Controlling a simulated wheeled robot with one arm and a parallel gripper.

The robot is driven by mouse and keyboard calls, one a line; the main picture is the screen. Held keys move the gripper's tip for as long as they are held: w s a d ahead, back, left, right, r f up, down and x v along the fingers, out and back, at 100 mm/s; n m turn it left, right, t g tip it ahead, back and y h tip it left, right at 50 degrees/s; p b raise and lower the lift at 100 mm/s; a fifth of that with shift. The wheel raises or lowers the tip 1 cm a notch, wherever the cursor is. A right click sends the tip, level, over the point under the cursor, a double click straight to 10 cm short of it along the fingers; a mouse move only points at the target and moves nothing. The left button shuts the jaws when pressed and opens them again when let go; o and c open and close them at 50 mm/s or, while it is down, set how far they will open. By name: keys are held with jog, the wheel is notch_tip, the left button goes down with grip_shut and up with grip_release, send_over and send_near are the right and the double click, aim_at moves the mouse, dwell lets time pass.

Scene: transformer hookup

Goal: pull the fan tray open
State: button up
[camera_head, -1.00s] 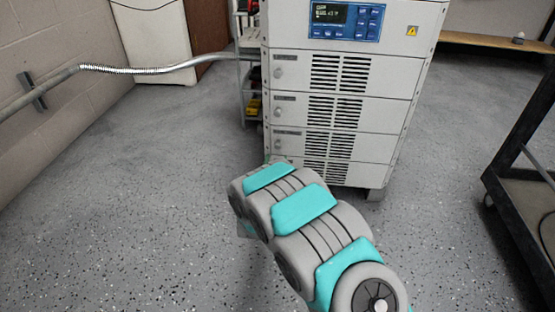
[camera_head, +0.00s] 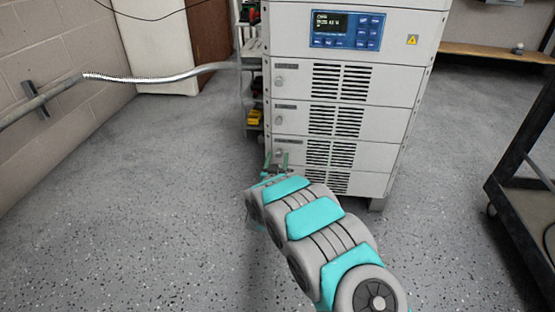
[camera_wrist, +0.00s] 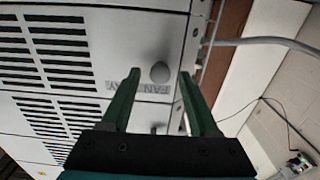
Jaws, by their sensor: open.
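The fan tray (camera_head: 370,155) is a pale grey front panel low on the white cabinet, with dark vent slots. It looks closed, flush with the panels above. In the wrist view its round grey knob (camera_wrist: 160,72) stands beside a label reading "FAN TRAY", only partly legible. My gripper (camera_head: 277,158) is at the cabinet's lower left. In the wrist view its two green fingers (camera_wrist: 159,75) are open, one on either side of the knob in the picture. I see no finger touching the knob; the exact depth gap cannot be told.
The cabinet (camera_head: 345,95) has more slotted panels with knobs, and a blue control panel (camera_head: 347,30) above. A dark cart (camera_head: 520,180) stands at right. A shelf (camera_head: 252,95) and a metal conduit (camera_head: 150,78) are at left. The speckled floor (camera_head: 120,220) before the cabinet is clear.

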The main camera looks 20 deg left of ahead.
grip_shut()
dwell(0.5)
dwell(0.9)
